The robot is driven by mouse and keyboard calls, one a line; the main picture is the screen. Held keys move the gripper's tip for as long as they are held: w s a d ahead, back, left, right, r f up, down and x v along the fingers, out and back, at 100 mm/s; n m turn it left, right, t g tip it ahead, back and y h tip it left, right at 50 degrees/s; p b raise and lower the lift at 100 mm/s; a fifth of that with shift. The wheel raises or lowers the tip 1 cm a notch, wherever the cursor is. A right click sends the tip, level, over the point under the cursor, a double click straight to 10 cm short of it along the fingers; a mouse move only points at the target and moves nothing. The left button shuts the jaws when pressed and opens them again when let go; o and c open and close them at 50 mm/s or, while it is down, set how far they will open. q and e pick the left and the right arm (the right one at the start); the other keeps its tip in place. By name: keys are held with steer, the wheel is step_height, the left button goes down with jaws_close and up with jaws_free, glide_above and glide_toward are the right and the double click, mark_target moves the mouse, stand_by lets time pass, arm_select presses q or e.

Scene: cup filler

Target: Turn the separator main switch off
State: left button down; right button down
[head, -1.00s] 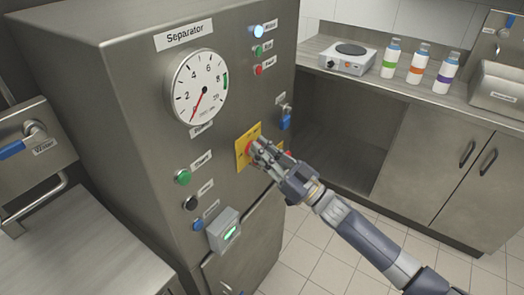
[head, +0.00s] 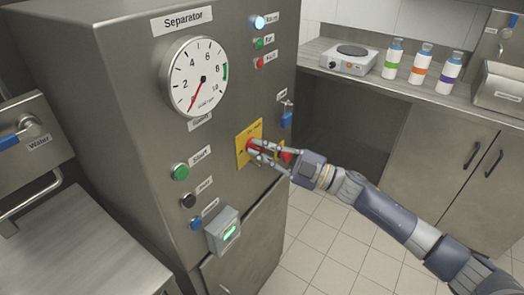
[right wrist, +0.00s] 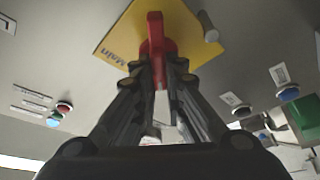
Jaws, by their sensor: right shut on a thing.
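The separator main switch is a red handle (right wrist: 156,35) on a yellow plate (head: 243,152) marked "Main" on the cabinet front. My right gripper (head: 258,149) is shut on the red handle, one finger on each side, as the right wrist view shows. There the handle points along the gripper, and its lower end is between the fingertips (right wrist: 160,72). In the head view the fingers cover much of the handle, so its exact angle is hard to tell. My left gripper is not in view.
The separator cabinet carries a pressure gauge (head: 199,76) reading near zero, a lit white-blue lamp (head: 259,22), a green start button (head: 180,172) and a small box with a green light (head: 223,233). Bottles stand on the rear counter.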

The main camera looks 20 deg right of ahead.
steer(key=n+g, duration=0.1)
steer(key=n, duration=0.3)
steer(key=shift+g, duration=0.4)
steer(key=shift+f+n+g+h+p, duration=0.15)
steer(key=shift+n+g+h, duration=0.2)
steer(key=shift+n, duration=0.9)
steer(key=shift+f+n+g+h+p, duration=0.2)
steer(key=shift+n+h, duration=0.25)
steer(key=shift+n, duration=0.8)
steer(key=shift+r+g, duration=0.1)
steer(key=shift+g, duration=0.15)
steer(key=c, duration=1.7)
jaws_free()
steer(key=shift+o, duration=0.2)
